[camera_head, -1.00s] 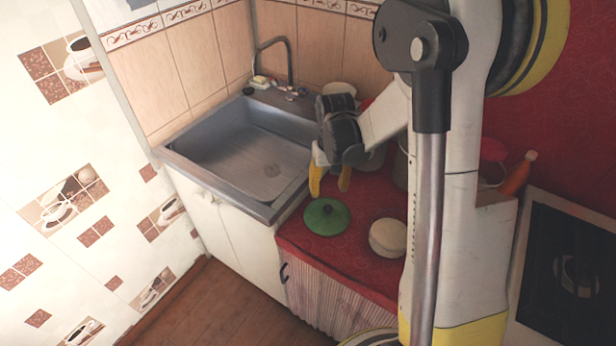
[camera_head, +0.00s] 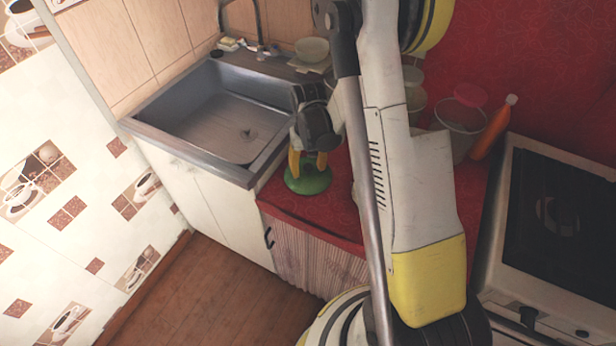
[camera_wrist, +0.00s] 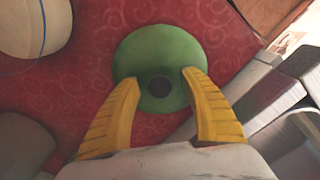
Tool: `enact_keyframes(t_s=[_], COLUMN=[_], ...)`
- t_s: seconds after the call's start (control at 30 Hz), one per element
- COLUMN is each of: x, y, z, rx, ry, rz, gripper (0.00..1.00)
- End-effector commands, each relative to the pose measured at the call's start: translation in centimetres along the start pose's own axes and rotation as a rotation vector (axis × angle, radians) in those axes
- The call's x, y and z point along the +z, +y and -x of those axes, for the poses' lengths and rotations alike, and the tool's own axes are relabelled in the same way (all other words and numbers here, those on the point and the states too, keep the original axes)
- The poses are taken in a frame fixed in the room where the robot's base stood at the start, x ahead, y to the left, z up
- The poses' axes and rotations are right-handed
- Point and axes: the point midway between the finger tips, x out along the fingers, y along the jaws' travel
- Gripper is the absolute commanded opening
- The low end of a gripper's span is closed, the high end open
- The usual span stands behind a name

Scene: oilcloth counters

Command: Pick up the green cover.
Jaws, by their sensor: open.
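The green cover (camera_head: 309,181) is a round lid with a dark knob. It lies on the red counter (camera_head: 327,210) near the sink's right front corner. In the wrist view the cover (camera_wrist: 152,50) is at the upper middle, with its knob between the fingertips. My gripper (camera_head: 309,166) points down at the cover from above. Its two yellow fingers are open, one on each side of the knob, and nothing is held between them. The wrist view shows the open fingers (camera_wrist: 160,80) overlapping the cover's near edge. I cannot tell whether the fingertips touch the cover.
The metal sink (camera_head: 215,115) is left of the cover. A pale round object (camera_wrist: 35,25) with a blue line lies on the counter at the wrist view's upper left. An orange bottle (camera_head: 493,128) stands at the back right, near the stove (camera_head: 545,210).

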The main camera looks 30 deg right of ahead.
Motion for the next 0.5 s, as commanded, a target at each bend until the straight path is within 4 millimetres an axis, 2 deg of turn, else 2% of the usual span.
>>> enact_keyframes(t_s=[0.13,0.17,0.3,0.33,0.5], x=[0.01,0.01,0.00,0.00,0.00], y=[-0.01,-0.01,-0.01,-0.01,-0.01], z=[0.14,0.15,0.15,0.15,0.16], rx=[0.000,0.000,0.000,0.000,0.000], ry=[0.000,0.000,0.000,0.000,0.000], rz=[0.000,0.000,0.000,0.000,0.000], gripper=[0.53,0.45,0.03,0.00,0.00])
